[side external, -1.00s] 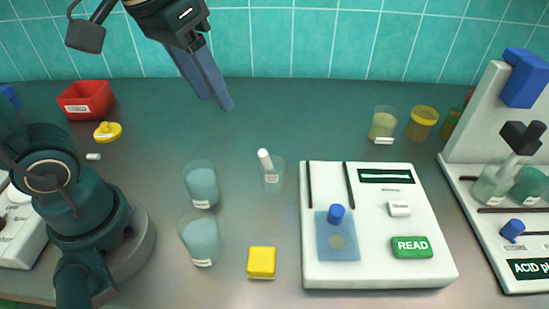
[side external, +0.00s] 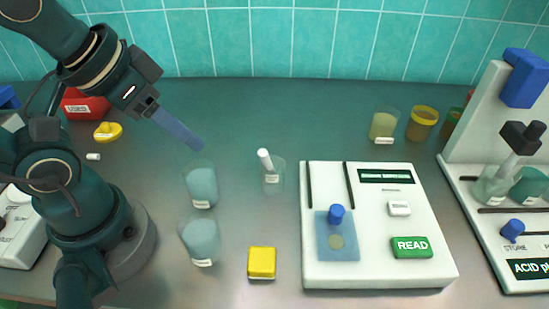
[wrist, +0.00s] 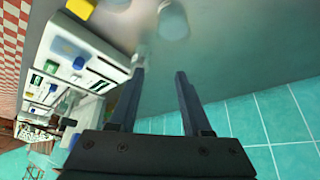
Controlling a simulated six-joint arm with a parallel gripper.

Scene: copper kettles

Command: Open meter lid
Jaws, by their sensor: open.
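The white meter (side external: 375,265) stands right of centre in the side view, with a green READ button (side external: 411,247). Its blue translucent square lid (side external: 328,249) with a blue knob (side external: 336,212) lies flat on the meter's left part, over a round spot. The meter also shows tilted at the left of the wrist view (wrist: 85,52). My gripper (side external: 197,144) is above the bench to the left of the meter, near the upper cup, well apart from the lid. In the wrist view its two fingers (wrist: 157,75) are apart with nothing between them.
Two pale blue cups (side external: 201,186) (side external: 202,240), a beaker with a white stick (side external: 272,175) and a yellow block (side external: 262,262) stand left of the meter. Sample cups (side external: 383,125) are behind it. A white stand (side external: 500,110) is at the right. The back middle bench is clear.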

